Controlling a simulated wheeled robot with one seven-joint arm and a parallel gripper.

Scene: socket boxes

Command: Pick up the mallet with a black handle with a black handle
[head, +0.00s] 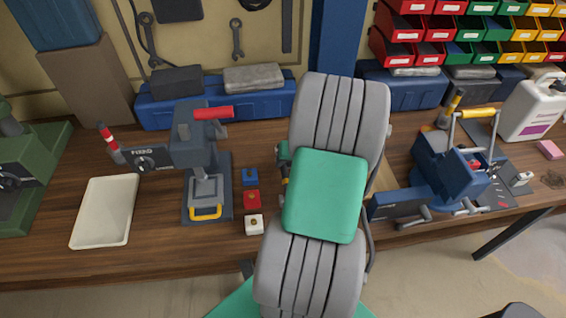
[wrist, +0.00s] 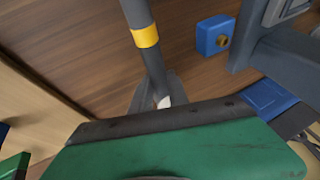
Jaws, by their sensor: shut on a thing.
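The mallet shows by its black handle (wrist: 139,14) with a yellow band, which runs down from the top of the wrist view. Its lower end goes in behind my green and black gripper body, and the mallet's head cannot be made out. My gripper (wrist: 158,99) is shut on the mallet at that lower end; its fingertips are mostly hidden. In the head view my arm covers most of the gripper. I cannot tell whether the mallet is clear of the bench.
Blue (head: 250,176), red (head: 252,199) and white (head: 254,224) socket boxes stand left of my arm. A cream tray (head: 105,210) lies further left. A blue vise-like tool (head: 440,165) stands right.

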